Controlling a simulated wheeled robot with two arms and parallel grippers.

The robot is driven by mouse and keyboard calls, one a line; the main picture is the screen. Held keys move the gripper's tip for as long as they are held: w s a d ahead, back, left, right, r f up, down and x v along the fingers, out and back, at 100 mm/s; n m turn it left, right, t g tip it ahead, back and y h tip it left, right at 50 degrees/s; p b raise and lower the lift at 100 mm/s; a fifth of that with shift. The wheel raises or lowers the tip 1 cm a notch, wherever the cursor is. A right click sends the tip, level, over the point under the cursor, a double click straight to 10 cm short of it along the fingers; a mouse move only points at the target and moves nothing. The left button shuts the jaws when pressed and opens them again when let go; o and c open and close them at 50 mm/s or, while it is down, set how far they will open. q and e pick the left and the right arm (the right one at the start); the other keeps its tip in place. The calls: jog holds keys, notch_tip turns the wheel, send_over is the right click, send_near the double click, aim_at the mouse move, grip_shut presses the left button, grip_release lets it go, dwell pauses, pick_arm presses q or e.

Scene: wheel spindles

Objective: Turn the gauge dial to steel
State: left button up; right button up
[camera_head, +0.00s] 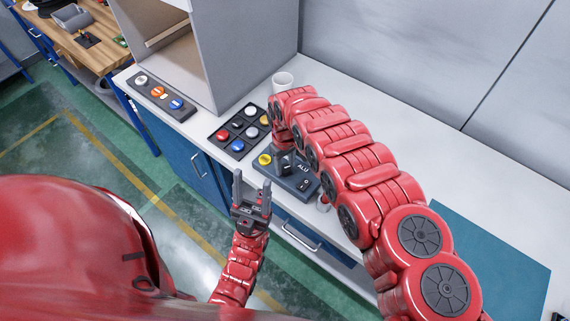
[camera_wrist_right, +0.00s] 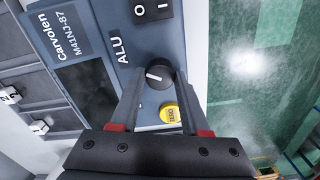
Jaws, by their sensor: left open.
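The gauge (camera_head: 296,182) is a blue-grey box on the bench with a black dial (camera_head: 285,164), a yellow button and a rocker switch. The right wrist view shows the dial (camera_wrist_right: 160,73) with a white pointer mark, and the label ALU (camera_wrist_right: 120,47) beside it. My right gripper (camera_wrist_right: 159,80) has its fingertips on either side of the dial; I cannot tell whether they touch it. My left gripper (camera_head: 252,188) is open and empty, in front of the bench edge.
A black tray (camera_head: 239,132) of coloured round pieces lies left of the gauge. A button strip (camera_head: 160,97) and a grey cabinet (camera_head: 225,60) stand farther left. A white cup (camera_head: 283,81) stands behind. A teal mat (camera_head: 490,260) lies at the right.

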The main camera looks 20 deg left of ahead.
grip_shut()
jog(key=n+b, duration=0.3)
jog(key=shift+d+f, duration=0.1)
jog(key=shift+f, duration=0.15)
jog(key=n+b, duration=0.7)
jog(key=shift+b, duration=0.3)
jog(key=shift+r+n+b, duration=0.2)
jog(key=shift+n+b, duration=0.8)
jog(key=shift+b, duration=0.25)
